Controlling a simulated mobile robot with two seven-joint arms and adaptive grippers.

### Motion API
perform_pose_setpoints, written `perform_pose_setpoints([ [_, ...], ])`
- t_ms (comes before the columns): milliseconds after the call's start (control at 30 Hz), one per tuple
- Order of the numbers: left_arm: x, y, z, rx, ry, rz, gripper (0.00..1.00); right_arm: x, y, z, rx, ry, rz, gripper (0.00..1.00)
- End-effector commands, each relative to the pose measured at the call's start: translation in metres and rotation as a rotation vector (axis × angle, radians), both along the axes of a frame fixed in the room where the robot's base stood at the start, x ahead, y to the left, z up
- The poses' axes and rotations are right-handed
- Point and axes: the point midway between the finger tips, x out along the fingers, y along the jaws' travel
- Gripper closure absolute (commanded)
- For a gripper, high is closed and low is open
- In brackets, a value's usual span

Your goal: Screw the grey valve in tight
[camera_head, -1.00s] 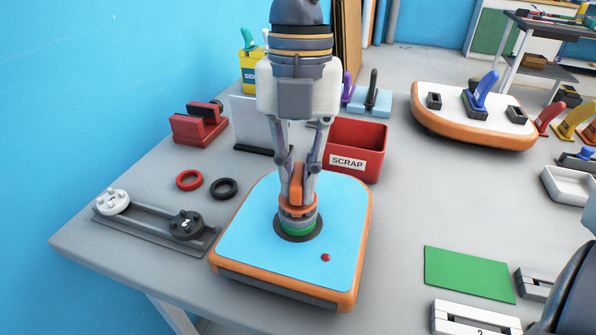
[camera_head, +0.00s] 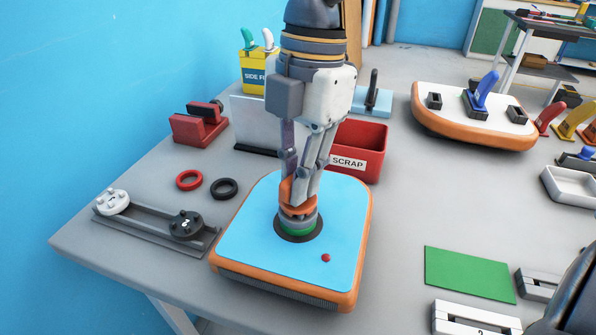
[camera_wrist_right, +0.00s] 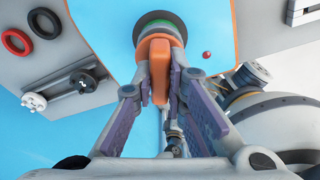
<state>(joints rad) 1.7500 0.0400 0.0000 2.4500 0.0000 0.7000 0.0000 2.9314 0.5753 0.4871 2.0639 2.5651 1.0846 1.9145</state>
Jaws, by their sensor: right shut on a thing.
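The blue-topped board with orange sides (camera_head: 245,230) lies on the table, with a dark round seat (camera_head: 282,236) in its top. The grey valve (camera_head: 308,218) stands upright in the seat, with a green band low on it. An orange piece with an upright grip (camera_head: 287,192) sits on top of the valve; it also shows in the right wrist view (camera_wrist_right: 159,72). My right gripper (camera_head: 303,185) points down from above, shut on the orange grip. Its fingers hide part of the grip. I cannot tell how deep the valve's thread sits. My left gripper is not in view.
A red knob (camera_head: 325,257) sits on the board near the valve. Red and black rings (camera_head: 224,188) and a slotted rail with knobs (camera_head: 150,224) lie to the left. The red scrap bin (camera_head: 369,145) stands close behind. A green mat (camera_head: 468,274) lies at right.

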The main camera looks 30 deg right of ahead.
Motion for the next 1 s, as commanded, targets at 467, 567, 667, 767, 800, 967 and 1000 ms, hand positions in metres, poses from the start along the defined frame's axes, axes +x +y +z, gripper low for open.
perform_pose_setpoints([
  [467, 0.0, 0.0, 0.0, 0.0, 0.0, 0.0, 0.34, 0.001, 0.0, 0.019, 0.003, -0.003, -0.14, 1.0],
  [567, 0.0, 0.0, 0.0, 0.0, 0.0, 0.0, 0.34, 0.001, 0.0, 0.026, 0.001, -0.004, -0.14, 1.0],
  [667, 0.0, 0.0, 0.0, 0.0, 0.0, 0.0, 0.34, 0.001, 0.0, 0.032, 0.002, -0.005, -0.139, 1.0],
  [767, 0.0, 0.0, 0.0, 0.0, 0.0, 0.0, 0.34, 0.001, 0.0, 0.039, 0.001, -0.004, -0.139, 1.0],
  [800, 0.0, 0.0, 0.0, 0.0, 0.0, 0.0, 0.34, 0.001, 0.0, 0.041, 0.001, -0.003, -0.139, 1.0],
  [967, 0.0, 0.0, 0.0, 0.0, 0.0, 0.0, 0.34, 0.001, 0.0, 0.049, 0.0, -0.002, -0.14, 1.0],
  [1000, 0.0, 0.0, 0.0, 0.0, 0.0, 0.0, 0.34, 0.0, 0.0, 0.05, 0.0, -0.002, -0.139, 1.0],
])
